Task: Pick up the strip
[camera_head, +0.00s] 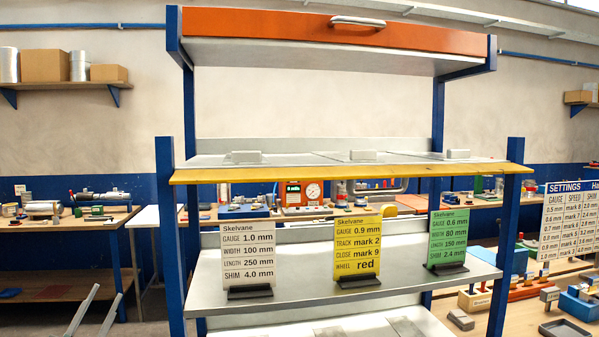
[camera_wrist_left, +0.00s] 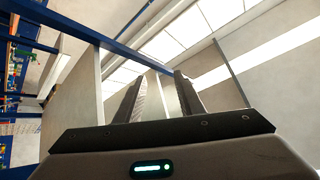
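I cannot make out a strip for certain in either view. Pale flat pieces (camera_head: 408,326) show on the lowest visible shelf, cut off by the bottom edge; I cannot tell what they are. My left gripper (camera_head: 100,304) shows at the lower left of the head view as two slanted grey fingers with a gap between them. It is left of the shelf rack, clear of it. In the left wrist view its dark fingers (camera_wrist_left: 160,85) stand apart and point up, with pale surfaces between them. My right gripper is not in view.
The blue-posted rack has a middle shelf (camera_head: 300,285) carrying a white card (camera_head: 248,258), a yellow card (camera_head: 357,247) and a green card (camera_head: 447,238). Above are a yellow-edged shelf (camera_head: 350,173) and an orange top (camera_head: 330,30). Benches with tools stand behind and at both sides.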

